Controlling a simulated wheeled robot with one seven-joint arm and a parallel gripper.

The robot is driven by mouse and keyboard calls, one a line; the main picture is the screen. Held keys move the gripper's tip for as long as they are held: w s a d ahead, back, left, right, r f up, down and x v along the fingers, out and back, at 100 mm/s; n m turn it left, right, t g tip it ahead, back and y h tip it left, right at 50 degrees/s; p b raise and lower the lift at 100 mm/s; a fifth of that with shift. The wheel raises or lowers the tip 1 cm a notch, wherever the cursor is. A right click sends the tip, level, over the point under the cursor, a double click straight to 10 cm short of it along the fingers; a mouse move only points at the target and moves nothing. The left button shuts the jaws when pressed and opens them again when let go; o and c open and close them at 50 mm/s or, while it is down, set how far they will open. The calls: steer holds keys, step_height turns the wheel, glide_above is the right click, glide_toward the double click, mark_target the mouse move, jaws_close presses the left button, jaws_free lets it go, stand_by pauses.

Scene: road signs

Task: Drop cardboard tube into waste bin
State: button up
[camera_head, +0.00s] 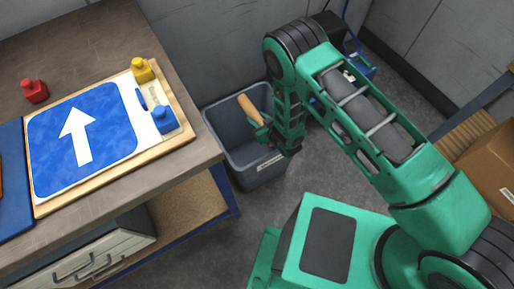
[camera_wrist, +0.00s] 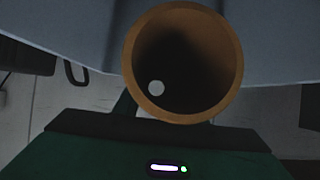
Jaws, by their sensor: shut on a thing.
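The cardboard tube (camera_head: 249,108) is a short tan cylinder, held tilted at the end of my arm. My gripper (camera_head: 262,126) is shut on it. In the head view they are over the opening of the grey waste bin (camera_head: 258,176), which stands on the floor beside the workbench. In the wrist view the tube (camera_wrist: 239,62) shows its round open end, dark inside with a small pale disc visible. The grey bin wall (camera_wrist: 62,28) shows behind it. My arm hides the right part of the bin.
A cardboard box (camera_head: 490,160) stands at the right. Grey floor is open before the bin.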

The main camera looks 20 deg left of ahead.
steer(key=shift+f, duration=0.75)
steer(key=o, duration=1.2)
steer(key=v, duration=1.1)
steer(key=shift+w, duration=0.1)
